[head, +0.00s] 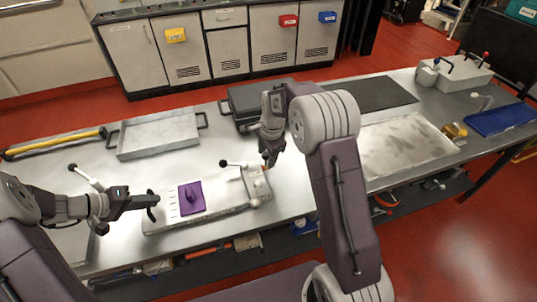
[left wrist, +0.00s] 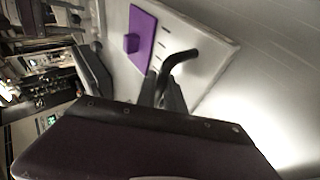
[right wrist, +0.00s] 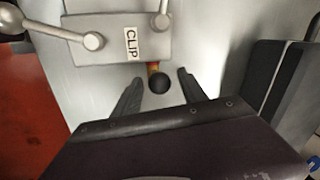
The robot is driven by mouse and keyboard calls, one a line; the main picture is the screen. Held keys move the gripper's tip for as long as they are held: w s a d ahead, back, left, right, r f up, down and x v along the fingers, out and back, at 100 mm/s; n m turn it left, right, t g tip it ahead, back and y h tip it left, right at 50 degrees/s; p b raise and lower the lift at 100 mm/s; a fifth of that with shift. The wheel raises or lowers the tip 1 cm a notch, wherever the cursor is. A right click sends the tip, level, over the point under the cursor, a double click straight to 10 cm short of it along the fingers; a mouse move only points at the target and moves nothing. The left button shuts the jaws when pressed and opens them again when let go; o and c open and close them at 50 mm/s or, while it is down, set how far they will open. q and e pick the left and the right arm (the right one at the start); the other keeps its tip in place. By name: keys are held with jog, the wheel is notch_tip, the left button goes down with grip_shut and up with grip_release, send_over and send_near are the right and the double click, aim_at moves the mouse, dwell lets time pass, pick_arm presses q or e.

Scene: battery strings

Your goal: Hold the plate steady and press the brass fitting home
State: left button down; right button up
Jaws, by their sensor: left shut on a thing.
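The pale plate (head: 165,220) lies on the steel bench with a purple block with a raised grip (head: 191,198) on it. A black bent handle (left wrist: 180,60) stands at its left end. My left gripper (head: 150,201) is shut on this handle; its fingers also show in the left wrist view (left wrist: 166,90). At the plate's right end is a grey block labelled CLIP (right wrist: 105,42). A short brass fitting (right wrist: 153,68) with a black ball end (right wrist: 159,84) sticks out of it. My right gripper (right wrist: 158,90) is open, its fingers on either side of the ball, apart from it.
Lever arms with ball ends (right wrist: 92,41) rise beside the CLIP block. A grey tray (head: 160,138) and a black case (head: 245,103) lie behind the plate. A pale board (head: 405,143) and a blue tray (head: 500,118) are to the right.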

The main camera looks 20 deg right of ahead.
pick_arm(q)
jog(key=shift+s+a+f, duration=0.1)
jog(key=shift+s+f, duration=0.05)
jog(key=shift+f, duration=0.15)
pick_arm(e)
notch_tip(320, 180, up, 12)
jog(key=s, duration=0.2)
jog(key=shift+s+d, duration=0.3)
jog(key=shift+d, duration=0.15)
jog(key=shift+f, duration=0.1)
pick_arm(q)
jog(key=c, duration=1.6)
grip_release()
jog(key=shift+o, duration=1.2)
jog(key=shift+w+a, duration=0.2)
pick_arm(e)
jog(key=shift+w+a, duration=0.1)
jog(key=shift+a, duration=0.05)
pick_arm(q)
jog(key=shift+d+r, duration=0.1)
